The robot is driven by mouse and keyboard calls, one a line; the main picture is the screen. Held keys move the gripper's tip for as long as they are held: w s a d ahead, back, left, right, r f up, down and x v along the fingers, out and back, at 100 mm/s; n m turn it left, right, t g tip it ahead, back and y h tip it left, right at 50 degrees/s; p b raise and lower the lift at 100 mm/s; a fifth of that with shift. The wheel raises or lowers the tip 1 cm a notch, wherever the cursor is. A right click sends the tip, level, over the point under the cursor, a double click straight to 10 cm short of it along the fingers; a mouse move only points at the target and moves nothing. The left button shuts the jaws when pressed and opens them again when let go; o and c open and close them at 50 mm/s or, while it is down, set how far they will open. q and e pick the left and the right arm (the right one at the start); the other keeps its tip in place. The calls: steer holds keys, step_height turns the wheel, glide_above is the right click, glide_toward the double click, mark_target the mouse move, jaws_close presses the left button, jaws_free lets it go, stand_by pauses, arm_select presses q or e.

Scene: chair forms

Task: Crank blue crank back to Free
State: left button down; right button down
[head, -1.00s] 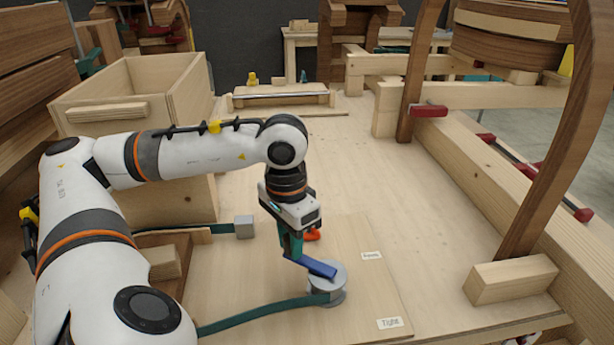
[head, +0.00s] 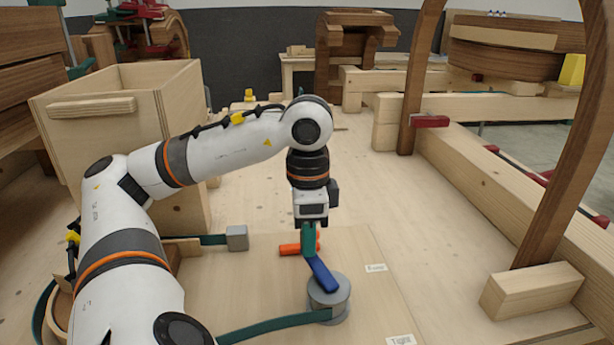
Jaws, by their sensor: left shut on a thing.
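The blue crank (head: 323,275) is a flat blue arm on top of a grey round drum (head: 330,301). Its outer end points up and slightly left in the head view, away from the drum. My left gripper (head: 309,245) is shut at that outer end, from above. A green band (head: 275,327) runs from the drum to the left. A label that seems to read "Free" (head: 376,268) lies right of the crank, and a "Tight" label (head: 401,340) lies nearer. My right gripper is not in view.
A wooden box (head: 120,110) stands at left, and a wood block (head: 532,290) at right.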

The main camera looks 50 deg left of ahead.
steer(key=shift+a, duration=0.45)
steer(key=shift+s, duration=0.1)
arm_select(q)
steer(key=c, duration=1.2)
jaws_free()
steer(key=shift+o, duration=0.2)
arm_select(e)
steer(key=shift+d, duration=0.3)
arm_select(q)
steer(key=shift+w+r, duration=0.1)
steer(key=shift+r, duration=0.25)
step_height(320, 180, up, 6)
steer(key=p, duration=0.3)
steer(key=shift+a+f+p, duration=0.1)
steer(key=shift+f+p, duration=0.15)
steer(key=shift+p, duration=0.15)
steer(key=shift+r+p, duration=0.7)
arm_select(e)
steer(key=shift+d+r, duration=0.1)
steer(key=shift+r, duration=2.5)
